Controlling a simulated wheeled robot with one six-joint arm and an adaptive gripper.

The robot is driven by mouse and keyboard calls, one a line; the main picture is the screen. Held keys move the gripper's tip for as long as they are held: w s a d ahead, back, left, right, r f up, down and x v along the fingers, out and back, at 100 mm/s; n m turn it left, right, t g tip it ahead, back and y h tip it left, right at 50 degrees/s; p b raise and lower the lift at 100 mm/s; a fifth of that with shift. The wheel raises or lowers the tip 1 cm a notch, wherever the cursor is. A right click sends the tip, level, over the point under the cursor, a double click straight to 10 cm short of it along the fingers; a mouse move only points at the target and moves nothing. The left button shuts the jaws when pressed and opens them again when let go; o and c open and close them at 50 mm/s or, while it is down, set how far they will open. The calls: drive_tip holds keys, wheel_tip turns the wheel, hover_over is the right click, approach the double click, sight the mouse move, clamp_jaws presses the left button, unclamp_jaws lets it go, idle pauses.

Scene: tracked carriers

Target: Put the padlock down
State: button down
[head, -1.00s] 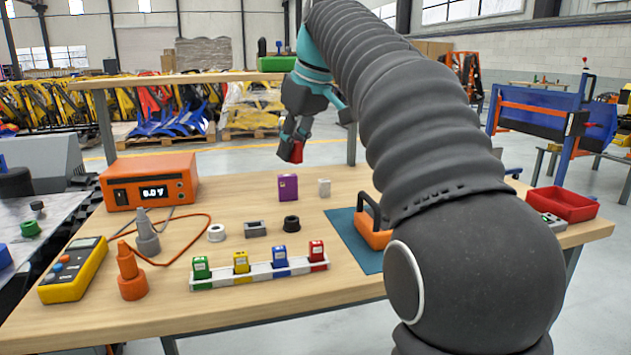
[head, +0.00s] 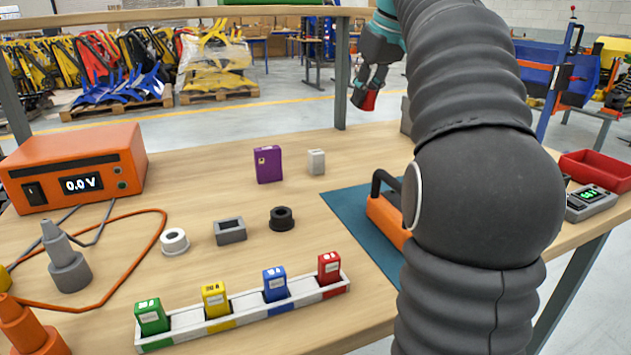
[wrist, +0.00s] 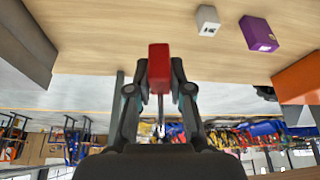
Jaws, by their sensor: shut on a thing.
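My gripper (head: 362,94) is shut on the padlock (head: 370,100), a small red block. It is held in the air near the far edge of the workbench, to the right of the small white-grey block. In the wrist view my gripper (wrist: 160,88) has a finger on each side of the red padlock body (wrist: 159,66). A thin grey part, likely the shackle, shows between the fingers. Whether the padlock touches anything is not clear, but it looks clear of the table.
The wooden workbench (head: 185,200) carries a purple box (head: 268,164), a white-grey block (head: 316,162), a white ring, a grey frame, a black ring and a rack of coloured blocks (head: 240,318). A teal mat (head: 345,205) and red bin (head: 597,172) are at right.

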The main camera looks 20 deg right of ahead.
drive_tip(key=s+d+f+m+b, duration=0.15)
drive_tip(key=s+d, duration=0.25)
drive_tip(key=d, duration=0.5)
drive_tip(key=b, duration=0.3)
hover_over(350, 162)
drive_tip(key=s, duration=0.1)
drive_tip(key=shift+m+h, duration=0.25)
drive_tip(key=shift+h, duration=0.15)
drive_tip(key=f, duration=0.7)
drive_tip(key=shift+s+f, duration=0.2)
drive_tip(key=shift+f, duration=0.05)
drive_tip(key=shift+f+b, duration=0.55)
drive_tip(key=shift+f, duration=1.45)
drive_tip(key=shift+f, duration=0.15)
drive_tip(key=c, duration=1.1)
unclamp_jaws()
drive_tip(key=shift+o, duration=0.2)
drive_tip(key=p+v, duration=0.3)
drive_tip(key=v, duration=0.9)
